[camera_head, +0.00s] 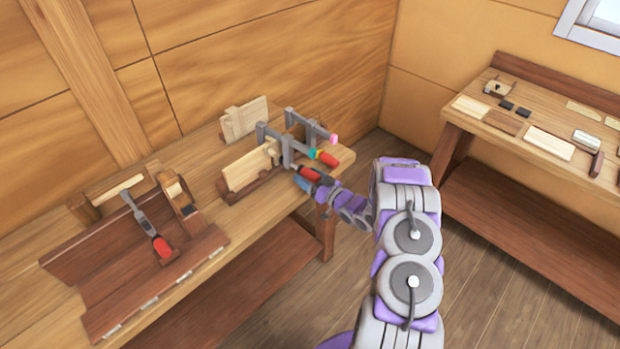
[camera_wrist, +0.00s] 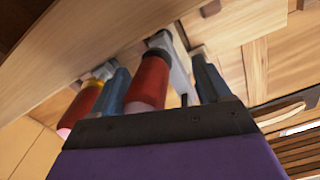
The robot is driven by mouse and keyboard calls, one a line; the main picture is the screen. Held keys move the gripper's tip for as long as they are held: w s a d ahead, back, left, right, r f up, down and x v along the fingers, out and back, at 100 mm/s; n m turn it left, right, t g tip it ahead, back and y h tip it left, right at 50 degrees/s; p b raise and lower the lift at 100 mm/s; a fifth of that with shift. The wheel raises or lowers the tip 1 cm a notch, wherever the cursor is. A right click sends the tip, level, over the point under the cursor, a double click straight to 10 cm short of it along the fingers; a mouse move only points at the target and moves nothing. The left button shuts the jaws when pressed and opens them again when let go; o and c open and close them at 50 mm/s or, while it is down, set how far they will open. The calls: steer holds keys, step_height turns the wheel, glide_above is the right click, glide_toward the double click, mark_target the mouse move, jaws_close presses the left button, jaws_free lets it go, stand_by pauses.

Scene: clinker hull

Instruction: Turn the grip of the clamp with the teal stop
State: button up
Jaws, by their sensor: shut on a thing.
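Two grey bar clamps stand at the right end of the workbench. The nearer clamp (camera_head: 287,150) has a teal stop (camera_head: 312,154) at its bar's end. Its red grip (camera_head: 310,172) lies below the bar. My gripper (camera_head: 308,178) is shut around this grip from the front. In the wrist view the red grip (camera_wrist: 150,80) sits between my two blue fingers; the teal stop does not show there. The farther clamp (camera_head: 308,125) has a pink stop (camera_head: 333,138); its red grip (camera_head: 328,158) is just right of the teal stop.
The clamps stand at pale boards (camera_head: 250,168) on the workbench (camera_head: 228,212). A chisel with a red handle (camera_head: 161,247) and a plane (camera_head: 178,202) lie further left. A second bench (camera_head: 480,125) with small blocks stands right. Floor between is clear.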

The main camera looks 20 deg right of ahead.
steer(key=shift+s+a+f+y, duration=0.2)
steer(key=shift+a+y, duration=0.1)
steer(key=shift+a, duration=0.2)
steer(key=shift+c, duration=0.6)
steer(key=shift+o, duration=0.8)
steer(key=shift+a, duration=0.15)
steer(key=o, duration=0.5)
steer(key=shift+c, duration=1)
